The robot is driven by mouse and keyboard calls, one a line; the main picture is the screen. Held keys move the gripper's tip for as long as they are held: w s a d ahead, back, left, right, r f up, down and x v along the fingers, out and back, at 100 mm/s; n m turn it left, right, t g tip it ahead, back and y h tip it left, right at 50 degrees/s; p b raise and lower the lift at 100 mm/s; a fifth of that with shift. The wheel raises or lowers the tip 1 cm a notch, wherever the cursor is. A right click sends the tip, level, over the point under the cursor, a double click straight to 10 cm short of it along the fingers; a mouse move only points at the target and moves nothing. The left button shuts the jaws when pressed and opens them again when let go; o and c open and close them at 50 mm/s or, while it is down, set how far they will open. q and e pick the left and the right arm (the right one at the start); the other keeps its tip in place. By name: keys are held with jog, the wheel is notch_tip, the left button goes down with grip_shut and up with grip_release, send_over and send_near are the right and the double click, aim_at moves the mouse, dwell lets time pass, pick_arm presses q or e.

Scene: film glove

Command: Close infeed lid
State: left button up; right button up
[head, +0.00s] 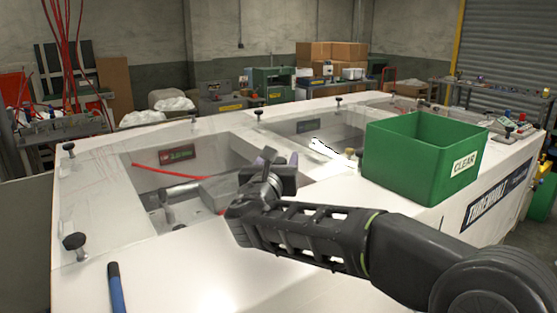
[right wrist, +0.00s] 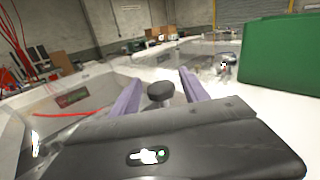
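A white machine (head: 200,262) has a left opening (head: 175,195) and a farther opening (head: 315,130), both with clear panels. I cannot tell which clear panel is the infeed lid, or whether it lies fully flat. My right gripper (head: 276,163) is over the strip between the two openings. In the right wrist view its purple fingers (right wrist: 158,88) are apart, with a black knob (right wrist: 160,92) between them. Gaps show on both sides of the knob. In the head view the gripper hides this knob. My left gripper is not in view.
A green bin (head: 410,165) marked CLEAR stands on the machine's right side, near my right arm. Several black knobs, such as one at the front left (head: 75,242), stand up from the top. A red cable (head: 170,171) crosses the left opening. A blue handle (head: 116,288) shows at front.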

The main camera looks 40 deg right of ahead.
grip_shut()
dwell(0.3)
dwell(0.9)
